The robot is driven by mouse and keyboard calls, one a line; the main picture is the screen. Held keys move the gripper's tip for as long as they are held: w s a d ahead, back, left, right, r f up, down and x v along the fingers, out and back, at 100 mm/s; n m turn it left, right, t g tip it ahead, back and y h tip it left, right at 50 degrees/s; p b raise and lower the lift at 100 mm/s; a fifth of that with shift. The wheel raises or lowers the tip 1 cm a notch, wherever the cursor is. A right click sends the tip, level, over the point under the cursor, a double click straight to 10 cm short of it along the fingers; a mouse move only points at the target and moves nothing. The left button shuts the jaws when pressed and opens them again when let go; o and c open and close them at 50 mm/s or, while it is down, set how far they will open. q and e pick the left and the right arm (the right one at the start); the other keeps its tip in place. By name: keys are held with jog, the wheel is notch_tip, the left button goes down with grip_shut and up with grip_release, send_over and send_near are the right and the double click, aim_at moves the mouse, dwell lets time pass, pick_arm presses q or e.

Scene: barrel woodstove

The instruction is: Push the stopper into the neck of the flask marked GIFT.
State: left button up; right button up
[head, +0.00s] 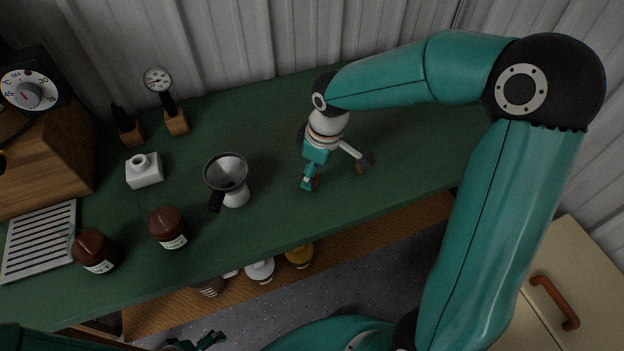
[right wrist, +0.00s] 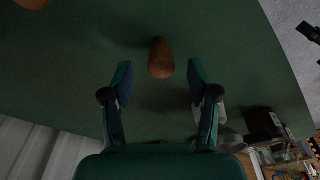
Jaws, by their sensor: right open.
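A brown, cork-like stopper (right wrist: 160,58) is on the green bench in the right wrist view, beyond and between the fingertips of my right gripper (right wrist: 158,80). The fingers are spread and do not touch it. In the head view my right gripper (head: 338,172) points down over the middle of the bench. Two dark red-brown labelled flasks, one nearer the middle (head: 167,228) and one at the left (head: 95,250), stand on the bench; their lettering is too small to read, so I cannot tell which says GIFT. My left gripper (head: 196,342) shows at the bottom edge, partly cut off.
A metal funnel (head: 227,172) sits on a pale vessel. A white square bottle (head: 144,171), a gauge (head: 158,80), a slatted tray (head: 40,240) and a wooden box with a dial (head: 45,165) occupy the left. Several bottles (head: 260,271) stand below the front edge. The bench's right is clear.

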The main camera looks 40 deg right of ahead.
jog(key=shift+w+a+f, duration=0.1)
jog(key=shift+f, duration=0.55)
jog(key=shift+w+a+f, duration=0.1)
jog(key=shift+f, duration=0.55)
jog(key=c, duration=1)
jog(key=shift+o, duration=0.2)
jog(key=shift+r, duration=0.1)
